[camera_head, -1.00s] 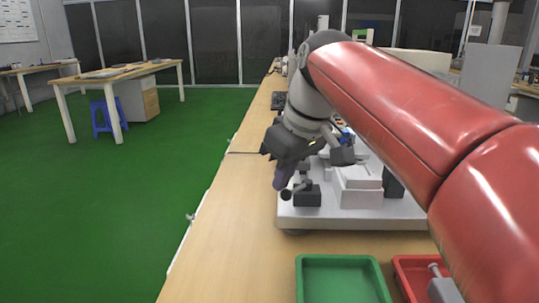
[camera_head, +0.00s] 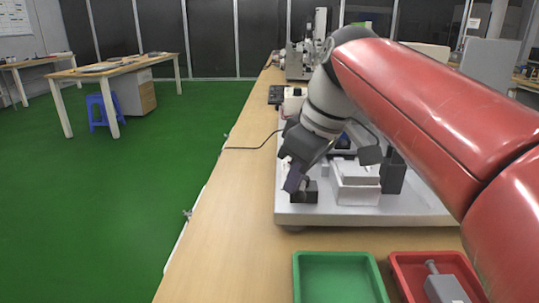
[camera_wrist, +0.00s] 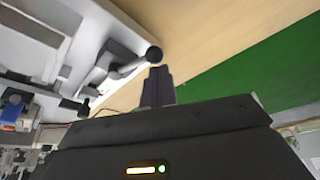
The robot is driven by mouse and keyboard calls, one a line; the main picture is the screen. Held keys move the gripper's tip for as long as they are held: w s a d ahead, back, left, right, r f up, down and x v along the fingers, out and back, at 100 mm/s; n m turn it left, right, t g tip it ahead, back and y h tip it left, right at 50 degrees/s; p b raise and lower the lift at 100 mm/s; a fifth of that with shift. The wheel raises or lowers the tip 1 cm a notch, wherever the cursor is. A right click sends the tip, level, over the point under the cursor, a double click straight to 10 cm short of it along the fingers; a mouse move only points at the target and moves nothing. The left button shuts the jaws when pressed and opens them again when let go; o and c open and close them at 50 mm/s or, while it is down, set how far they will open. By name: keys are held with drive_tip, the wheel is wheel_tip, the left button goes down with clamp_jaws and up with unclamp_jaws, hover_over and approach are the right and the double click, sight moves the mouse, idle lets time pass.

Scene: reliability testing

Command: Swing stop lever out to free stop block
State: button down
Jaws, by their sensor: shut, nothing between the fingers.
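The lever with a dark ball knob (camera_wrist: 153,53) shows in the wrist view as a grey bar reaching out from the white fixture. The knob is just beyond my gripper's fingertips (camera_wrist: 158,72); I cannot tell whether they touch. In the head view my gripper (camera_head: 292,182) is tilted down at the fixture's left front corner, shut and empty, and hides the knob. A small black block (camera_head: 311,196) stands beside the fingers. A pale stepped block (camera_head: 357,190) sits to its right. I cannot tell which part is the stop block.
The white fixture base (camera_head: 400,212) rests on a wooden bench (camera_head: 225,235). A green tray (camera_head: 338,259) and a red tray (camera_head: 402,264) holding a grey part (camera_head: 445,288) lie in front. A black cable (camera_head: 250,148) runs left of the fixture.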

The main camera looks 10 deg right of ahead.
idle(0.3)
wheel_tip(320, 180, up, 11)
drive_tip(key=p, duration=0.2)
idle(0.4)
